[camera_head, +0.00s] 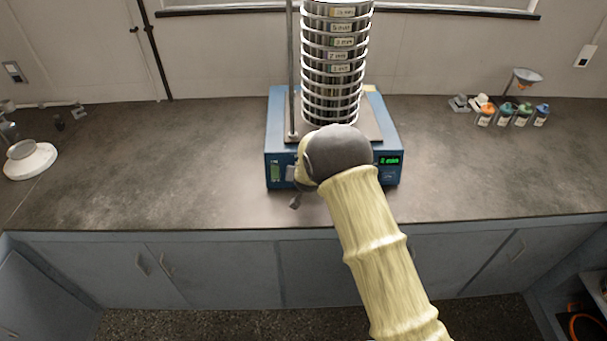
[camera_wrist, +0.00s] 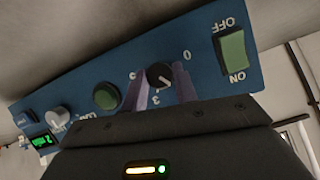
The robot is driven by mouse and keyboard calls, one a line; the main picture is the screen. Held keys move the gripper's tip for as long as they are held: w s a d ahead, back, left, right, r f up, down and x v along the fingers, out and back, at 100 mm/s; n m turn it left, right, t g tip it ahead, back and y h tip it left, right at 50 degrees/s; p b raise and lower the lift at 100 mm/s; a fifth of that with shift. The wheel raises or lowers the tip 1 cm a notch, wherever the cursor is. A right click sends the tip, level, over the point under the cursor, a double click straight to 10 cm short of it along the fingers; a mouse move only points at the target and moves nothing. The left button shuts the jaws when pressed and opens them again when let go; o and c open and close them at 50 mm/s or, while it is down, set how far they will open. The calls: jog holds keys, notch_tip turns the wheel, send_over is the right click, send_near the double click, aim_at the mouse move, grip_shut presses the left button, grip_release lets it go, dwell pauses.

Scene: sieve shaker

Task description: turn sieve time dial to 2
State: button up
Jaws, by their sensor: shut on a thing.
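The sieve shaker (camera_head: 278,165) is a blue box on the counter, its front partly hidden by my arm in the head view. In the wrist view its blue panel (camera_wrist: 210,60) fills the upper part, seen upside down. The small black time dial (camera_wrist: 159,75) has a pale mark and printed numbers around it, including 0 and 3. My gripper (camera_wrist: 161,80) has one finger on each side of the dial and is shut on it. I cannot read the exact setting from the mark. A green display (camera_head: 389,161) seems to read "2 min".
A tall sieve stack (camera_head: 334,70) stands on the shaker beside a metal rod (camera_head: 291,70). A green ON/OFF switch (camera_wrist: 233,52), a round green button (camera_wrist: 106,96) and a pale knob (camera_wrist: 59,119) share the panel. Small bottles (camera_head: 503,116) stand at the right; the counter's left is mostly clear.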

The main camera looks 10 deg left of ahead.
jog(key=shift+s+f, duration=0.1)
jog(key=shift+f, duration=0.05)
jog(key=o, duration=1)
jog(key=shift+c, duration=0.2)
jog(key=shift+s+r, duration=0.1)
jog(key=shift+r, duration=0.2)
jog(key=b+v, duration=0.1)
jog(key=v, duration=1.6)
jog(key=shift+f+b, duration=0.15)
jog(key=shift+b, duration=0.2)
